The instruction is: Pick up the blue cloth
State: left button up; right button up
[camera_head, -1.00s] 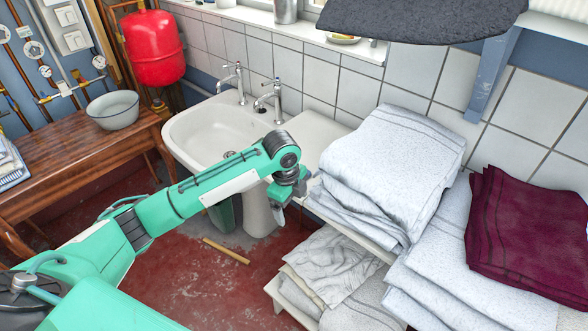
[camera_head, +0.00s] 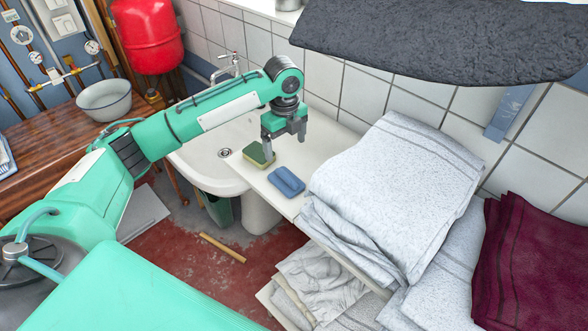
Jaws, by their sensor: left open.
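The blue cloth (camera_head: 287,182) is a small folded piece lying flat on the white ledge beside the sink, close to the ledge's front edge. My left gripper (camera_head: 285,142) points down above the ledge, behind the cloth and apart from it. Its fingers are spread with nothing between them. My right gripper is not in view.
A green and yellow sponge (camera_head: 257,155) lies left of the cloth, near my left finger. Folded white towels (camera_head: 395,190) stand close on the right, with a dark red towel (camera_head: 530,260) beyond. The sink (camera_head: 205,160) is left. A dark board (camera_head: 440,42) overhangs the upper right.

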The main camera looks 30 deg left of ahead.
pick_arm(q)
jog(key=f, duration=0.2)
jog(key=p, duration=0.2)
send_over(286, 175)
notch_tip(286, 175, down, 6)
jog(key=shift+r, duration=0.25)
jog(key=shift+f, duration=0.3)
notch_tip(286, 175, down, 2)
jog(key=shift+f+p, duration=0.25)
jog(key=shift+p, duration=0.45)
notch_tip(286, 175, down, 2)
jog(key=shift+f, duration=0.4)
jog(key=c, duration=1.1)
jog(key=shift+o, duration=0.2)
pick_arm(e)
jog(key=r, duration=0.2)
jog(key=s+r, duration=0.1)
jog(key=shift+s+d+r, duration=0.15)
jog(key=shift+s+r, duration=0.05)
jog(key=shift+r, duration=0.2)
